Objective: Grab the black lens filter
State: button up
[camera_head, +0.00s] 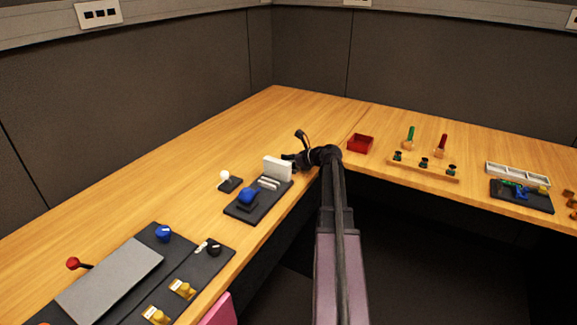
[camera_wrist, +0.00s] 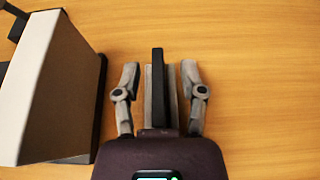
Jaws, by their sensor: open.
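In the wrist view, a thin black upright piece (camera_wrist: 158,88), which looks like the black lens filter seen edge-on, stands between the fingers of my gripper (camera_wrist: 160,82). Grey strips (camera_wrist: 172,95) flank it on both sides; I cannot tell whether they are a holder. My gripper is open, one finger on each side, with visible gaps to the strips. The lower end of the black piece is hidden by the gripper body. In the head view my arm reaches to the table beside the trackball panel, and the filter cannot be made out clearly.
The white upright block (camera_wrist: 40,85) stands close left of my gripper, on the dark panel with a blue trackball (camera_head: 247,196). A small dark base with a white knob (camera_head: 225,176) is left of it. A red tray (camera_head: 360,143) lies to the right. Table beyond the gripper is clear.

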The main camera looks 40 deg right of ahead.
dwell(0.5)
grip_shut()
jog(key=shift+a, duration=0.1)
jog(key=shift+r, duration=0.2)
notch_tip(320, 180, up, 3)
jog(key=p, duration=0.3)
jog(key=shift+f, duration=0.2)
jog(key=s+a+r+p, duration=0.1)
jog(key=s+r+p, duration=0.1)
jog(key=s, duration=1.4)
jog(key=shift+a, duration=0.2)
